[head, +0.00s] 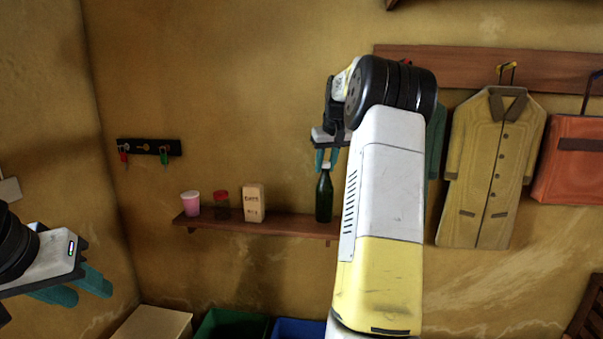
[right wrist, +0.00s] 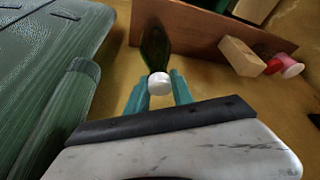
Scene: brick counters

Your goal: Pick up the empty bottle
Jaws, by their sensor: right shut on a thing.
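A dark green bottle (head: 324,198) with a white cap stands upright at the right part of the wall shelf. My right gripper (head: 326,160) is above it with its teal fingers shut on the bottle's top. In the right wrist view, the right gripper's fingers (right wrist: 160,88) lie on both sides of the white cap, with the green bottle body (right wrist: 155,50) beyond. I cannot tell whether the bottle's base touches the shelf. My left gripper (head: 78,288) is at the lower left, open and empty, far from the shelf.
The wooden shelf (head: 285,222) also holds a pink cup (head: 190,204), a red-lidded jar (head: 221,204) and a beige carton (head: 253,203). Green (head: 232,325) and blue (head: 298,329) bins stand below. A coat (head: 487,165) and orange bag (head: 568,165) hang at right.

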